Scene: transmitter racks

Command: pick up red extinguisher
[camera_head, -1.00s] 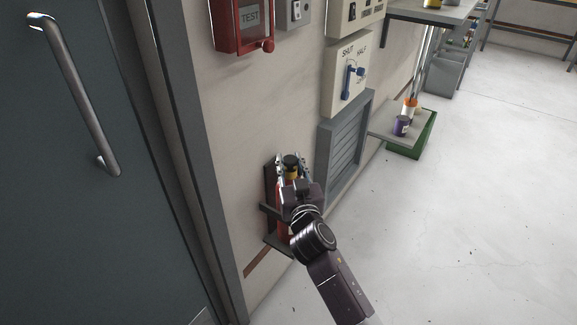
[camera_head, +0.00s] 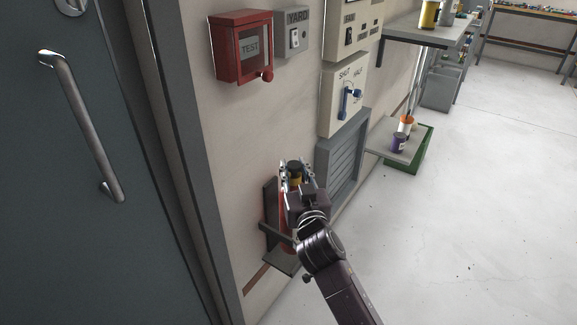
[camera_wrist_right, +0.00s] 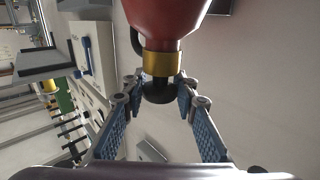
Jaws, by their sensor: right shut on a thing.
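The red extinguisher (camera_head: 284,232) is upright against the wall bracket at lower centre in the head view, mostly hidden behind my right gripper. Its dark top with a yellowish band shows between the fingers. My right gripper (camera_head: 292,172) is shut on it near the top. In the right wrist view, the extinguisher's red body (camera_wrist_right: 166,25), brass collar and black head show between the blue-padded fingers (camera_wrist_right: 160,88). Whether its base touches the bracket's shelf is hard to tell. My left gripper is not in view.
The dark bracket (camera_head: 270,205) has a bar and a bottom shelf (camera_head: 284,262). A grey louvred panel (camera_head: 344,155) is close on the right. A red TEST box (camera_head: 240,48) hangs above. The door (camera_head: 70,210) is left. Open floor (camera_head: 450,240) lies right.

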